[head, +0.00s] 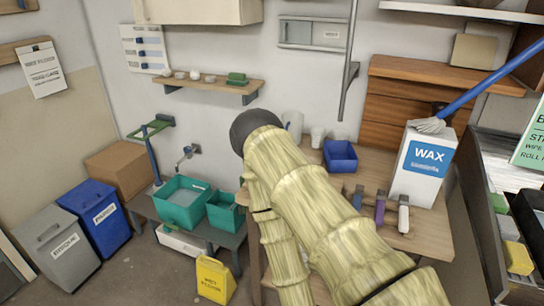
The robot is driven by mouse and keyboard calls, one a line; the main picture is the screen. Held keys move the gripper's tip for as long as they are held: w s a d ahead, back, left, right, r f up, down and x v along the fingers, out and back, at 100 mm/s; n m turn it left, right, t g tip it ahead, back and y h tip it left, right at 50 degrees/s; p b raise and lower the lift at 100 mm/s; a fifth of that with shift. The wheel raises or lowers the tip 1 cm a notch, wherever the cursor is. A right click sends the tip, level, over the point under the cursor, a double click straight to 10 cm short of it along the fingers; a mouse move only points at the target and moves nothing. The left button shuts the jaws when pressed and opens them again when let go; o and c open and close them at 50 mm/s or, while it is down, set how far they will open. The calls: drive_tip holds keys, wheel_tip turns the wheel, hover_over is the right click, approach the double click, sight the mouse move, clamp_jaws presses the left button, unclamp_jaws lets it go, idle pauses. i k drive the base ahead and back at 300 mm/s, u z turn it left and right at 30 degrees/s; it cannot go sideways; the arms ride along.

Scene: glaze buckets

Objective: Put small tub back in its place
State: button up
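No tub is marked as the small one, so I cannot tell which the task means. A small blue open tub (340,157) sits on the wooden table (435,228) behind my arm. A larger green tub (183,205) and a smaller green tub (225,213) stand side by side on a low grey bench (143,207). My arm, in a pale yellow sleeve, rises through the middle of the view and hides part of the table. My gripper does not show, so its state and anything it holds are hidden.
A white WAX box (424,165) and several small-handled tools stand on the table's right. Grey (57,245) and blue (97,220) bins stand left. A wall shelf (208,84) holds small items. Floor at lower left is clear.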

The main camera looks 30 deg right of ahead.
sight(340, 156)
drive_tip(key=u, duration=0.85)
drive_tip(key=i, duration=2.65)
drive_tip(key=z, duration=3.6)
